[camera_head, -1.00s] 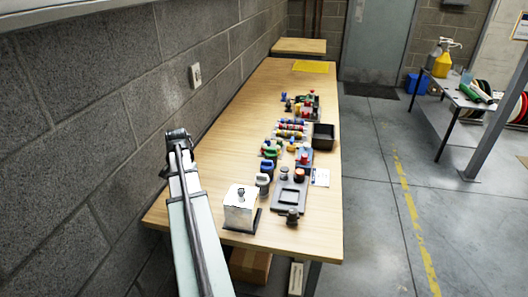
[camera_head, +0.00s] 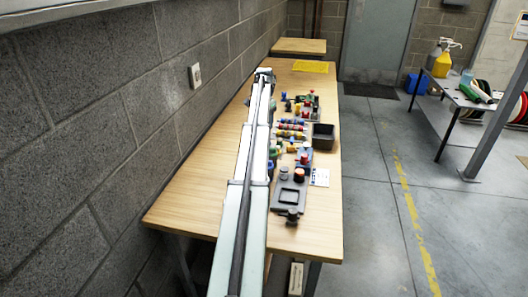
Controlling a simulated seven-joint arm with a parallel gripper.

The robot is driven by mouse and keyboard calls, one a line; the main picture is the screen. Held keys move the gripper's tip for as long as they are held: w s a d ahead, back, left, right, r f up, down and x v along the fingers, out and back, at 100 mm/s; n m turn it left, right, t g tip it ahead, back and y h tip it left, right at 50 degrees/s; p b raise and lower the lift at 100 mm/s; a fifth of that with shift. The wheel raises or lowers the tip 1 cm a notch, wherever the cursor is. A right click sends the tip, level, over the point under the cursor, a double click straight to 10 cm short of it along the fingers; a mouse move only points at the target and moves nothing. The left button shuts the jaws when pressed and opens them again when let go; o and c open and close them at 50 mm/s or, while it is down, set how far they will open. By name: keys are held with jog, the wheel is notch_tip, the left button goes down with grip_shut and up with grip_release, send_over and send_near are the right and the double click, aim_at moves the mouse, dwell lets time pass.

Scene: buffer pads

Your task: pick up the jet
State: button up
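I cannot make out which item is the jet; the parts on the table are too small to tell apart, and my arm hides some of them. My arm stretches from the bottom of the view up over the left half of the table, its far end near the table's far part. No gripper fingers show, so I cannot see what the gripper is near or whether it holds anything.
The long wooden table (camera_head: 190,203) bears several coloured cylinders (camera_head: 291,128), a dark open bin (camera_head: 322,136), a grey plate with a square opening (camera_head: 289,197) and a yellow mat (camera_head: 310,66). A block wall (camera_head: 95,130) runs along its left side.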

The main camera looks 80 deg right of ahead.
notch_tip(320, 180, down, 13)
jog(key=shift+w+a+f, duration=0.1)
jog(key=shift+a+f, duration=0.05)
jog(key=shift+f, duration=0.05)
dwell(0.6)
jog(key=shift+c, duration=0.2)
jog(key=c, duration=0.9)
jog(key=shift+o, duration=0.2)
